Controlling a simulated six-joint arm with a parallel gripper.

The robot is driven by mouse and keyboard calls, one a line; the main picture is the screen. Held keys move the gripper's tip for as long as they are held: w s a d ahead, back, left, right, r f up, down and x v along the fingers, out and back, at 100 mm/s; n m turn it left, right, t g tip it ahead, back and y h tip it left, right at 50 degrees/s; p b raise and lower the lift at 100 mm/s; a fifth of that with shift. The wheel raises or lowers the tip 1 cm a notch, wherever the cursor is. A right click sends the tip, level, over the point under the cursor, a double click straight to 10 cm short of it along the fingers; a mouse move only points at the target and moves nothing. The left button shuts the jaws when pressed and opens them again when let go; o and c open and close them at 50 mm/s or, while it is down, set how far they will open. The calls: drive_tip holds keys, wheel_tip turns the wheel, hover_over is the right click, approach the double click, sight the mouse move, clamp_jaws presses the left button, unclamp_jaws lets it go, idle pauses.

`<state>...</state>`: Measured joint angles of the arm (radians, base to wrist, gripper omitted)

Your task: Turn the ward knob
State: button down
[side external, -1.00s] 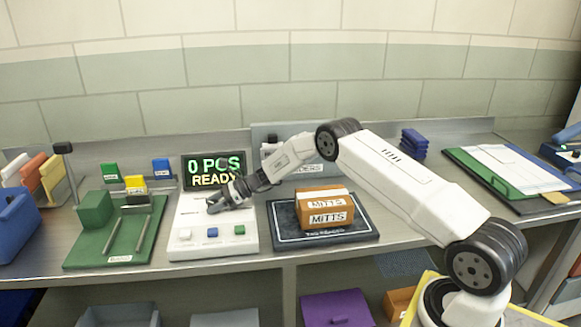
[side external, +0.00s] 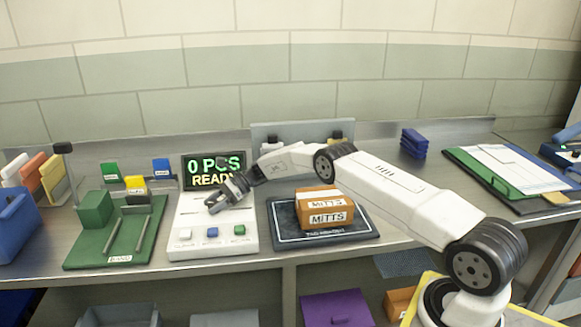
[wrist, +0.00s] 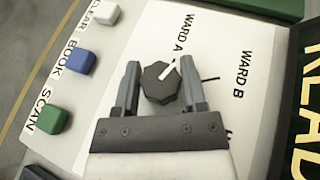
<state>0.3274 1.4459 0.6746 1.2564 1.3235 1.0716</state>
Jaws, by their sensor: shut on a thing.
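The ward knob (wrist: 158,88) is a dark, many-sided knob on a white panel (wrist: 110,65). Its white pointer line is aimed up and slightly right in the wrist view, toward the WARD A label (wrist: 185,33). The WARD B label (wrist: 243,73) is farther right, with a short black tick beside the knob. My gripper (wrist: 160,80) has one finger on each side of the knob and is shut on it. In the side view my gripper (side external: 212,207) is low over the white console (side external: 190,245) and hides the knob.
CLEAR, BOOK and SCAN buttons, white (side external: 185,234), blue (side external: 212,232) and green (side external: 239,230), line the console's front. A screen (side external: 213,171) reading "0 PCS READY" stands behind. A MITTS pack (side external: 325,219) lies on a dark pad (side external: 285,234) at right; a green fixture (side external: 85,258) is at left.

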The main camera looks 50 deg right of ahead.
idle(0.3)
drive_tip(key=shift+c, duration=0.7)
unclamp_jaws()
drive_tip(key=shift+v, duration=3.95)
